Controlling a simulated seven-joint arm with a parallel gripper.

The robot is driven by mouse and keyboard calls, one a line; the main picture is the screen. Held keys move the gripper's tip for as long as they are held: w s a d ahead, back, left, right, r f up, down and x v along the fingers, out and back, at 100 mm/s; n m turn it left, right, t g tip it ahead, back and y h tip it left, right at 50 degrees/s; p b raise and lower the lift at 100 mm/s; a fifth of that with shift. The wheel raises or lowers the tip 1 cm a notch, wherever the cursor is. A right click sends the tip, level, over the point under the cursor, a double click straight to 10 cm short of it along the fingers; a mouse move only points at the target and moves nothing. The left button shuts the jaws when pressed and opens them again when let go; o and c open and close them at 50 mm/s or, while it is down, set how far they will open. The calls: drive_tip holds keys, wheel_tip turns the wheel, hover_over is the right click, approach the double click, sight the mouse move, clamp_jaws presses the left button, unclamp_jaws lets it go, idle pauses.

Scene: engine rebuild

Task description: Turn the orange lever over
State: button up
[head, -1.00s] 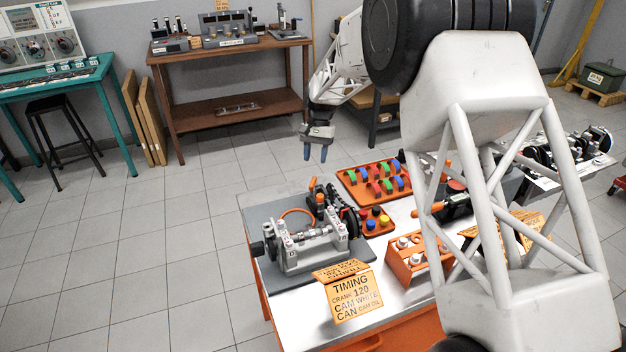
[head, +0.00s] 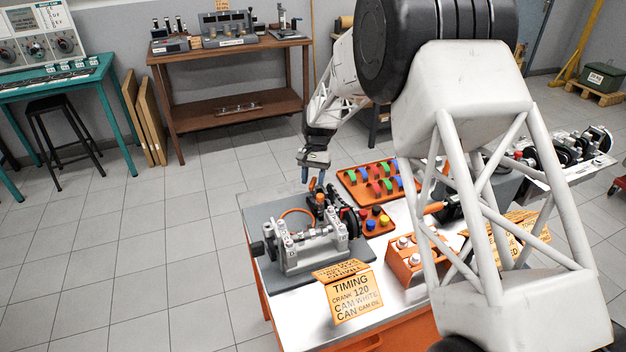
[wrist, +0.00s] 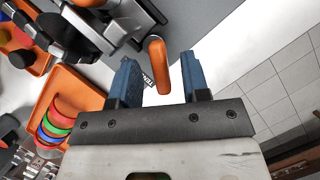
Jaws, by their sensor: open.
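The orange lever (wrist: 158,66) shows in the wrist view as a rounded orange handle, lying between the two blue fingers of my gripper (wrist: 160,80). There is a gap on both sides of it, and neither finger visibly touches it. In the head view my gripper (head: 312,178) hangs open just above the back of the engine fixture, and the lever (head: 312,184) shows small and partly hidden beside the fingertips. The silver engine block (head: 312,243) with its shaft sits on the grey mat in front of the lever.
An orange tray (head: 352,181) of coloured rings and a small tray of coloured caps (head: 366,227) stand to the right. An orange block with white pieces (head: 392,269) and a timing card (head: 350,297) are nearer. Open floor lies left of the table.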

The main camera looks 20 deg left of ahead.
drive_tip(key=shift+s+f, duration=0.1)
drive_tip(key=shift+f, duration=0.1)
clamp_jaws()
drive_tip(key=shift+d+m+y, duration=0.15)
drive_tip(key=shift+m+y, duration=0.15)
drive_tip(key=shift+m, duration=0.5)
drive_tip(key=shift+d+m+y, duration=0.15)
drive_tip(key=shift+m+y, duration=0.15)
drive_tip(key=shift+m, duration=0.5)
unclamp_jaws()
drive_tip(key=shift+r, duration=0.1)
drive_tip(key=v, duration=0.8)
